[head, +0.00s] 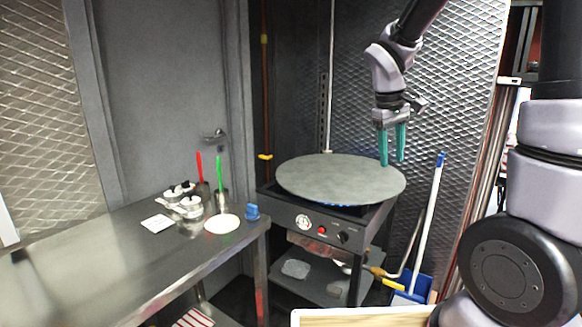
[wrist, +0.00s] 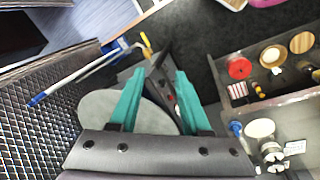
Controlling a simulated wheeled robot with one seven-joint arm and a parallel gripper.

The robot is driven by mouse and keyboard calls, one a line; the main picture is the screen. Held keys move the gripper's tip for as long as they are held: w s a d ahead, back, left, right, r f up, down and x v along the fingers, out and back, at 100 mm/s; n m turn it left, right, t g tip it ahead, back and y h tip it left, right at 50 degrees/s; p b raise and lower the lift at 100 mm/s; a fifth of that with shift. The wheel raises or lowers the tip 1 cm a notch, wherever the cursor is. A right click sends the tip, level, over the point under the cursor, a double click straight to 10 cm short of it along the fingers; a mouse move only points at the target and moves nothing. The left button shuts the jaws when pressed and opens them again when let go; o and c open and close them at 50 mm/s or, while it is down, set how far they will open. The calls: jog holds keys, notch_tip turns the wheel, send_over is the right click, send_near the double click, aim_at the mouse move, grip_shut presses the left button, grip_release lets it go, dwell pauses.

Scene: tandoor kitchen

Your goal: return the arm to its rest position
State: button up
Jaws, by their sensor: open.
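My gripper (head: 393,146) has two teal fingers, spread apart with nothing between them. In the head view it points down above the right part of the round grey griddle plate (head: 325,176), close to its right edge in the picture. My arm comes down from the top right. In the wrist view my gripper (wrist: 152,100) shows with the griddle plate (wrist: 98,103) partly hidden behind the fingers. Whether the fingertips touch the plate cannot be told.
A steel table (head: 120,262) at left holds a white disc (head: 222,224), a blue item (head: 252,212), and cups with red and green handles. A mesh wall (head: 450,100) stands behind my arm. A blue-and-white broom (head: 430,205) leans right of the griddle stand (head: 318,226).

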jog(key=s+r+m+t+y, duration=0.4)
jog(key=s+r+m+t, duration=0.2)
jog(key=s+r, duration=0.7)
jog(key=shift+s+a+r+m, duration=0.15)
jog(key=shift+s+m, duration=0.6)
jog(key=shift+m, duration=0.45)
